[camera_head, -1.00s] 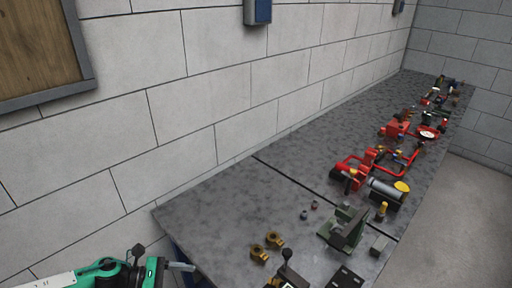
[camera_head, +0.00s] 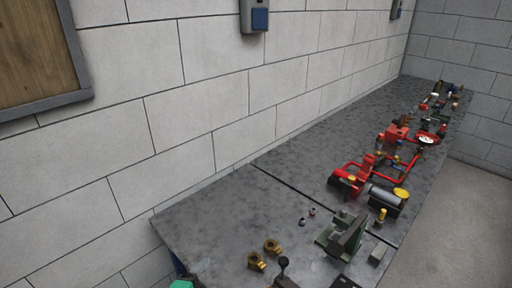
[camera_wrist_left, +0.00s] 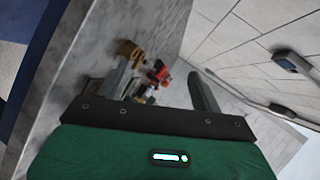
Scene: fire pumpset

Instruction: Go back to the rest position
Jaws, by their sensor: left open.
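My left gripper (camera_wrist_left: 160,88) shows in the left wrist view, with its green body across the bottom and its two dark fingers apart. Nothing is seen held between them. In the head view only a small green piece of my left arm (camera_head: 182,284) shows at the bottom edge, off the table's near left corner. The grey stone-topped table (camera_head: 225,215) runs away to the back right. My right gripper is in neither view.
Brass fittings (camera_head: 272,247), a green vise-like device (camera_head: 343,235), a grey cylinder with a yellow end (camera_head: 384,196) and red pump parts (camera_head: 348,181) stand on the table. The table's left part is bare. A block wall (camera_head: 215,90) borders it.

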